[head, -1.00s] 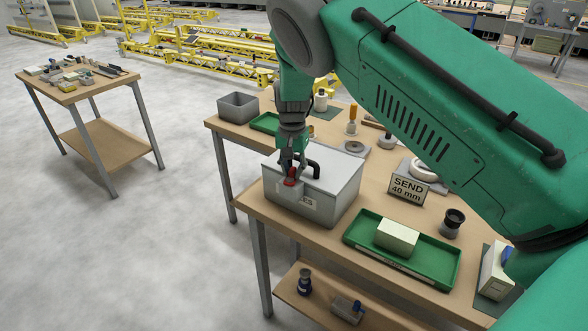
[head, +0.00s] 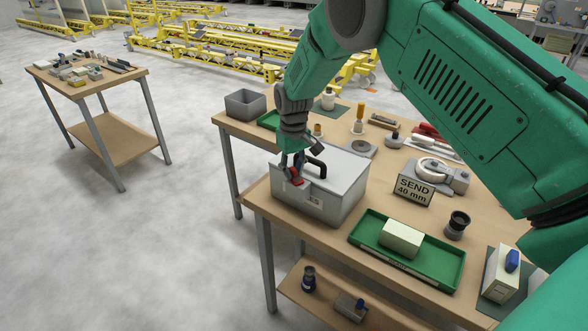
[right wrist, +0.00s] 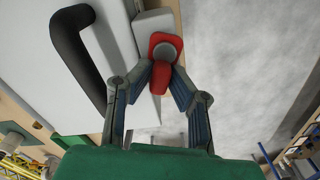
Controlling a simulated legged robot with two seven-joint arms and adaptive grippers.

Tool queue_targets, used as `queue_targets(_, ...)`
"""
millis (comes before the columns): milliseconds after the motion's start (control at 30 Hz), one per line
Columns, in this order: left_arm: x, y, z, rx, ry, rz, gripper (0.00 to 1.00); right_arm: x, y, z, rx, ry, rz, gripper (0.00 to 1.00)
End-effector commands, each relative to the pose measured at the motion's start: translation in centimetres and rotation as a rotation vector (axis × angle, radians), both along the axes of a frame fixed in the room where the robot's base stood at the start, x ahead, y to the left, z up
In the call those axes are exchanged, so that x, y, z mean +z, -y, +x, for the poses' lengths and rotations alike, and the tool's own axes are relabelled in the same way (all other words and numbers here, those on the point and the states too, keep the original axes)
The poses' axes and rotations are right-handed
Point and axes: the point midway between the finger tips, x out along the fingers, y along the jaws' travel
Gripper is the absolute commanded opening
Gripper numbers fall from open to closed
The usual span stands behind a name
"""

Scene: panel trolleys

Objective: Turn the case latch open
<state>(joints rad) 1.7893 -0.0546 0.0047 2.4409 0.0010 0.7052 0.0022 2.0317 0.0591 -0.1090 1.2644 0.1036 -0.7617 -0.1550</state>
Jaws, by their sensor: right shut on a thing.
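The grey case (head: 325,200) stands on the workbench with its lid down and a black handle (head: 316,168) on top. The red latch (head: 297,177) is at the case's front left edge. In the right wrist view the red latch (right wrist: 161,48) has a round grey pivot, and its narrow end lies between my fingertips. My right gripper (head: 295,170) reaches down from above and is shut on the latch; it also shows in the right wrist view (right wrist: 161,80). My left gripper is not in view.
A green tray (head: 360,245) with a pale block (head: 401,238) lies right of the case. A SEND 40 mm sign (head: 413,191) and a tape dispenser (head: 440,172) stand behind it. A grey bin (head: 245,105) is at the far left corner.

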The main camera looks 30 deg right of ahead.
Motion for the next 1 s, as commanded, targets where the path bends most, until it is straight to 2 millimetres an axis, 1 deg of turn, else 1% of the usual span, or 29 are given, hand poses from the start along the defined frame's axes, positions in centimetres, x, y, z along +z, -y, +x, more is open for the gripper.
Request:
queue_targets(33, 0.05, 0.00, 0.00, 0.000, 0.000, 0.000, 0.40, -0.26, -0.17, -0.48, 0.028, -0.016, 0.005, 0.00)
queue_targets(333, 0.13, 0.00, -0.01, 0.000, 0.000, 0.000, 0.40, -0.35, -0.18, -0.58, 0.142, -0.017, 0.005, 0.00)
queue_targets(867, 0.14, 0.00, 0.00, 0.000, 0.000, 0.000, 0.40, -0.45, 0.03, -0.66, 0.168, -0.019, 0.003, 0.00)
queue_targets(900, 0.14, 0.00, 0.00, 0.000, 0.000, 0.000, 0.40, -0.45, 0.04, -0.66, 0.168, -0.019, 0.002, 0.19)
queue_targets(933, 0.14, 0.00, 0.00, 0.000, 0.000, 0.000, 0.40, -0.45, 0.03, -0.67, 0.168, -0.019, 0.002, 0.30)
queue_targets(967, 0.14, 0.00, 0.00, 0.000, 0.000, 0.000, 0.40, -0.45, 0.04, -0.65, 0.168, -0.018, 0.002, 0.35)
queue_targets(1000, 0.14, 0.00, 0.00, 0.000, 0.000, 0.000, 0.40, -0.43, 0.03, -0.61, 0.167, -0.017, 0.002, 0.35)
